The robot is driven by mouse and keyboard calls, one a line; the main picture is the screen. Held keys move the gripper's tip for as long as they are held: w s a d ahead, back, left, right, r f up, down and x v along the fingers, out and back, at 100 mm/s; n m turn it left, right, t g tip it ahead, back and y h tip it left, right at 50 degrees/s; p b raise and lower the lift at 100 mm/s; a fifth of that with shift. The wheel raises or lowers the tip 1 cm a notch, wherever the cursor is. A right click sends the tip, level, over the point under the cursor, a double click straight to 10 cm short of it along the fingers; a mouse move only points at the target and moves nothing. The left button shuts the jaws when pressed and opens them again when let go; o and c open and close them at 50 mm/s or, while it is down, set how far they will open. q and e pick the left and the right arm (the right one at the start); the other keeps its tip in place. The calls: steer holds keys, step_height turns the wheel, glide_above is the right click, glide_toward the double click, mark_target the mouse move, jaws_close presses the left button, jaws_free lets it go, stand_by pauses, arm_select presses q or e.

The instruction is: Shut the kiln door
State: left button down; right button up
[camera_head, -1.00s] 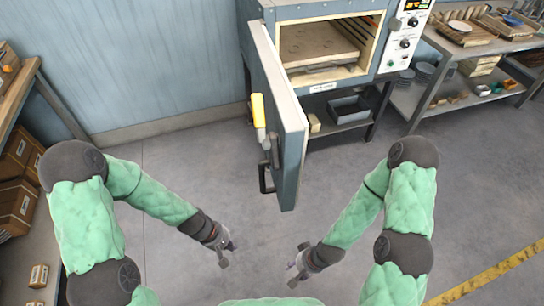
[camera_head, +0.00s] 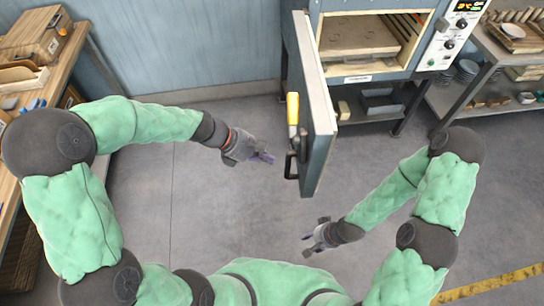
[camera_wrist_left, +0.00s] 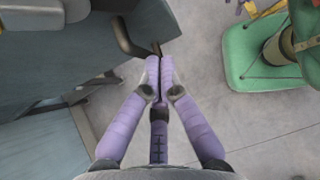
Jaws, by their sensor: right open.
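The kiln (camera_head: 372,8) stands at the back, its chamber uncovered. Its grey-blue door (camera_head: 318,110) stands open, swung out toward me from hinges on the left. The door carries a yellow-gripped lever (camera_head: 292,110) and a dark bar handle (camera_head: 290,166). My left gripper (camera_head: 270,158) is just left of the handle, apparently shut and empty. In the left wrist view its fingertips (camera_wrist_left: 159,66) meet just short of the dark handle (camera_wrist_left: 126,40), with the door panel (camera_wrist_left: 60,62) at upper left. My right gripper (camera_head: 313,236) is open and empty, low and in front of the door.
A wooden bench (camera_head: 62,60) with boxes stands at the left. A metal shelf table (camera_head: 486,55) with dishes is right of the kiln. A grey bin (camera_head: 380,102) sits under the kiln. The floor (camera_head: 225,215) around the door is clear.

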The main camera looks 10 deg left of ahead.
mark_target(306, 170)
arm_select(q)
steer(key=shift+w+d+f+b, duration=0.35)
steer(key=shift+d+f+b, duration=0.4)
steer(key=shift+d, duration=0.8)
steer(key=shift+w+d+f+b, duration=0.35)
steer(key=shift+d+f, duration=0.75)
steer(key=shift+d, duration=0.4)
steer(key=shift+w+d+f+b, duration=0.3)
steer(key=shift+d+f+b, duration=0.5)
steer(key=shift+d, duration=0.75)
steer(key=shift+d+f, duration=0.1)
